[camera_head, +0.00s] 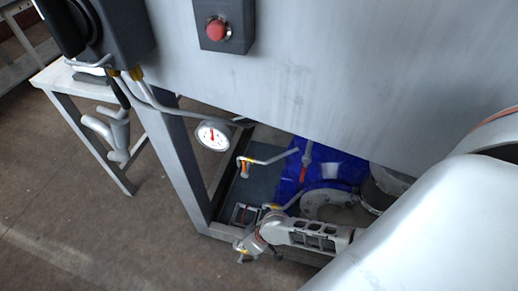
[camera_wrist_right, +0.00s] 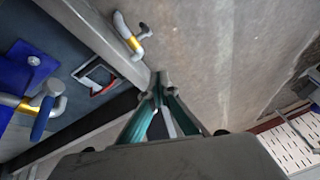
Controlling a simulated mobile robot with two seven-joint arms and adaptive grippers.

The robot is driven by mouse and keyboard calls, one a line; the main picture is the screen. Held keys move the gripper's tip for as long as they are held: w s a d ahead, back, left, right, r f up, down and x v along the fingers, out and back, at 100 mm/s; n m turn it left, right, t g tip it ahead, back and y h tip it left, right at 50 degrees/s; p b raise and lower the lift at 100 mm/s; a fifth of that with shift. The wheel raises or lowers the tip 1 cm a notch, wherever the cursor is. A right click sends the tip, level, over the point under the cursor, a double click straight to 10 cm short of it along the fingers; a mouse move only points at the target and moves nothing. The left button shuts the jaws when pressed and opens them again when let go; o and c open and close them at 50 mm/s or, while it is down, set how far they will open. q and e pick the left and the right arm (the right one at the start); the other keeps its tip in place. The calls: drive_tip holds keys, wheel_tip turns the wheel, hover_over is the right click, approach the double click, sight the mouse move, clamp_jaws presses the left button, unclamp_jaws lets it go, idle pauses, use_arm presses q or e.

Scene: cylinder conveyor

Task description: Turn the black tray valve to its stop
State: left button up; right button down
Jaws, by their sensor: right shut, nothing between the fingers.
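My right gripper (camera_head: 244,250) is low beside the metal frame's foot in the head view. In the right wrist view its green-sided fingers (camera_wrist_right: 160,84) are together and empty. A pipe with a yellow band (camera_wrist_right: 131,42) lies beyond the fingertips there, apart from them. A valve with a blue handle (camera_wrist_right: 42,116) shows at the left edge. A dark tray surface (camera_wrist_right: 75,45) lies between them. In the head view, a bent pipe with a yellow-orange fitting (camera_head: 245,168) stands over the dark tray (camera_head: 262,148). I cannot tell which fitting is the black tray valve. My left gripper is not in view.
A blue container (camera_head: 340,168) sits under the big grey panel (camera_head: 330,80). A gauge (camera_head: 212,135) and a red button (camera_head: 216,30) are above. The frame leg (camera_head: 180,170) stands close to my right gripper. Open floor (camera_head: 90,235) lies to the left.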

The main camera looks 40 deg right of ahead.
drive_tip(key=d+n, duration=0.1)
drive_tip(key=b, duration=0.8)
hover_over(245, 261)
drive_tip(key=w, duration=0.2)
drive_tip(key=shift+g, duration=0.4)
drive_tip(key=f, duration=1)
drive_tip(key=shift+w+a, duration=0.1)
drive_tip(key=shift+a, duration=0.15)
drive_tip(key=shift+s+d+f+n+h+b, duration=0.35)
drive_tip(key=shift+s+f, duration=0.1)
drive_tip(key=shift+f, duration=0.15)
drive_tip(key=shift+s+d+f, duration=0.2)
drive_tip(key=shift+s, duration=0.15)
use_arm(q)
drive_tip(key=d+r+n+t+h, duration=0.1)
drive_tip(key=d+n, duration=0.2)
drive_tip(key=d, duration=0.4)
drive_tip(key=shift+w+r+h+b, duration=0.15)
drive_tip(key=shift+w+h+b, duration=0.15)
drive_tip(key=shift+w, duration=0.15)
use_arm(e)
drive_tip(key=shift+s, duration=0.1)
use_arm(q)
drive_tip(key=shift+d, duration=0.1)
use_arm(e)
drive_tip(key=shift+d, duration=0.1)
